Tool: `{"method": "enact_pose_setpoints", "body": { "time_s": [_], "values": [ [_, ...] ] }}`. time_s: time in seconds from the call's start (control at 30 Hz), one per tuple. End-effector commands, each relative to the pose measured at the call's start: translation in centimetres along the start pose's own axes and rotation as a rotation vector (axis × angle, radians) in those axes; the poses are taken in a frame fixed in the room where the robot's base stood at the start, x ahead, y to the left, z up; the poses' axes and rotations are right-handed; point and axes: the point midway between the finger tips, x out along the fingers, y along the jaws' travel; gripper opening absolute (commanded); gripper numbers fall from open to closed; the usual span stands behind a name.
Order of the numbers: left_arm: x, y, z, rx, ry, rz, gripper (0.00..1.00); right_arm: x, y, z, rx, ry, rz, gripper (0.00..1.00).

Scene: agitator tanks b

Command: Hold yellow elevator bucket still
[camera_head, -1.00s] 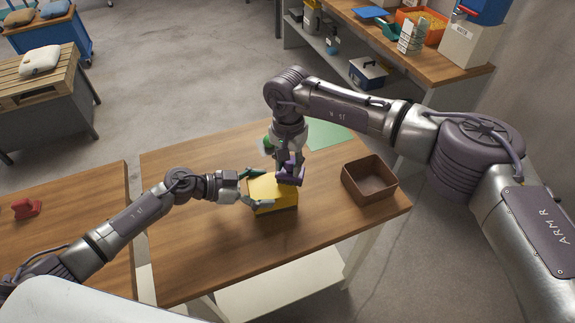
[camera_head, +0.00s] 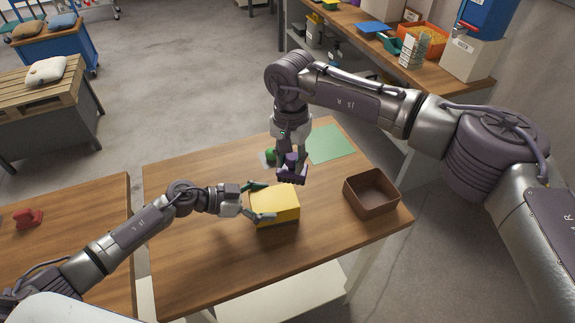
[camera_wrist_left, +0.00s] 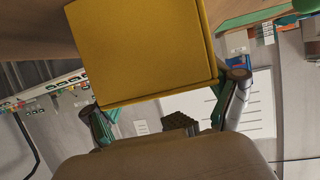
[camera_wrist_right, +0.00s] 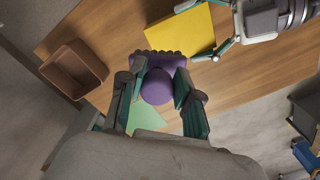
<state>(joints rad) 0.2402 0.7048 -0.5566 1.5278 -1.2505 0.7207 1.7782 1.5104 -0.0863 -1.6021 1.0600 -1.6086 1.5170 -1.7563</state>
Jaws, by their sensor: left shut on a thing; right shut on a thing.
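The yellow elevator bucket (camera_head: 274,207) stands on the wooden table (camera_head: 200,245). My left gripper (camera_head: 262,202) is shut on it from the left, one finger on either side; the bucket fills the upper left wrist view (camera_wrist_left: 145,50). My right gripper (camera_head: 291,160) is shut on a purple thing (camera_head: 292,176) with a scalloped edge and a rounded knob. It holds this above and behind the bucket, apart from it in the head view. The knob sits between the fingers in the right wrist view (camera_wrist_right: 157,86).
An empty brown box (camera_head: 371,194) stands at the table's right side. A green mat (camera_head: 328,144) lies at the back, with a small green object (camera_head: 270,156) to its left. A red object (camera_head: 28,218) sits on the left table. The front of the table is clear.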

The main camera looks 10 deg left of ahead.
Motion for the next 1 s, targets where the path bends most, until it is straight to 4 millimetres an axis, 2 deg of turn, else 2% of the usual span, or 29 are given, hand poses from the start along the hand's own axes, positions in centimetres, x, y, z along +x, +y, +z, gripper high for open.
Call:
{"method": "enact_pose_setpoints", "body": {
  "time_s": [0.07,0.1,0.17,0.47,0.6,0.77,1.0],
  "values": [
    [0.0,0.0,0.0,0.0,0.0,0.0,0.43,0.0,0.0,0.0,0.0,0.0,0.0,0.05],
    [0.0,0.0,0.0,0.0,0.0,0.0,0.89,0.0,0.0,0.0,0.0,0.0,-0.001,0.05],
    [0.0,0.0,0.0,0.0,0.0,0.0,0.99,0.0,0.0,0.0,0.0,0.0,-0.001,0.05],
    [0.0,0.0,0.0,0.0,0.0,0.0,1.0,0.0,0.0,0.0,0.0,0.0,-0.001,0.05],
    [-0.6,0.0,0.1,-0.001,-0.001,-0.001,1.0,0.0,0.0,0.0,0.0,0.0,-0.001,0.05],
    [-3.2,0.0,0.1,0.001,-0.005,-0.001,1.0,0.0,0.0,0.0,0.0,0.0,-0.001,0.05],
    [-8.4,0.0,0.2,-0.002,-0.006,-0.001,1.0,0.0,0.0,0.0,0.0,0.0,-0.001,0.05]
  ]
}}
